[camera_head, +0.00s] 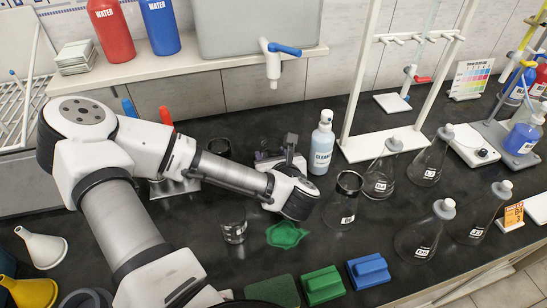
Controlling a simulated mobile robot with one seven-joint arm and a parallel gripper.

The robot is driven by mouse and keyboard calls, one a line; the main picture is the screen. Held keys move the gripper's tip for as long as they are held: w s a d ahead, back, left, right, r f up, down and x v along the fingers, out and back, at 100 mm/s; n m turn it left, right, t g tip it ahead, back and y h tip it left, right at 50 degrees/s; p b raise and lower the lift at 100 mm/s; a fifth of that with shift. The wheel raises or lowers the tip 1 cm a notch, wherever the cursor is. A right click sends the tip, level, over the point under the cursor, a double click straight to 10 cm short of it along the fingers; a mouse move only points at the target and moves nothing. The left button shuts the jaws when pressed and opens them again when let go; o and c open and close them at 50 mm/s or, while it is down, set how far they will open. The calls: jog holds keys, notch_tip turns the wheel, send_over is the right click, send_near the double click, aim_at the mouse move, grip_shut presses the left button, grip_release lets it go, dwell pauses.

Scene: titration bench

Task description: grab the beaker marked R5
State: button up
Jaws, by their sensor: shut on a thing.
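Several dark-rimmed glass beakers stand on the black bench. One beaker (345,200) is just right of my wrist, with a small white label. A third dark glass vessel (219,148) is behind my arm. The labels are too small to read, so I cannot tell which is R5. My gripper (287,160) shows only in part beyond my white wrist. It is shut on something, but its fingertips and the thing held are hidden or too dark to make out.
A green crumpled piece (286,235) lies in front of my wrist. Green (322,285) and blue blocks (368,271) are at the front edge. A cleaner bottle (321,146), a white stand (386,145) and several stoppered flasks (428,160) crowd the right. Funnels (42,247) lie left.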

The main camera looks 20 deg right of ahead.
jog(key=shift+c, duration=0.8)
jog(key=shift+r, duration=0.15)
